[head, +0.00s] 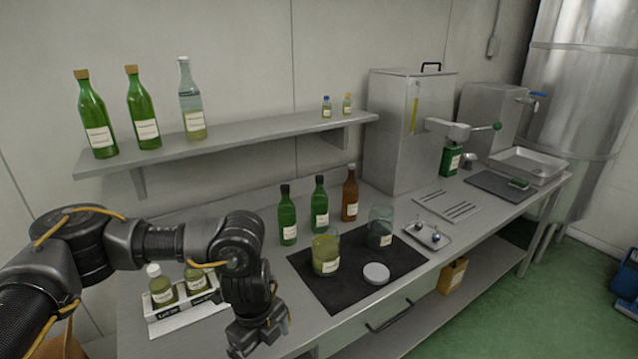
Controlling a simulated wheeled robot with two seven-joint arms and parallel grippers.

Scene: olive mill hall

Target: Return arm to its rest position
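My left arm comes in from the left, bent at the elbow, with its wrist hanging down over the front left of the steel bench (215,335). My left gripper (258,337) points down near the bottom edge of the head view, just right of a white rack (180,318). Its fingers are dark and partly hidden, so I cannot tell whether they are open or shut. No held object shows at it. My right gripper is not in view.
A black mat (330,289) holds a jar of green liquid (326,254), a clear glass jar (380,227) and a grey lid (376,273). Bottles stand behind it. The rack holds two small jars. A wall shelf (240,138) carries more bottles. A steel tank (395,130) stands farther right.

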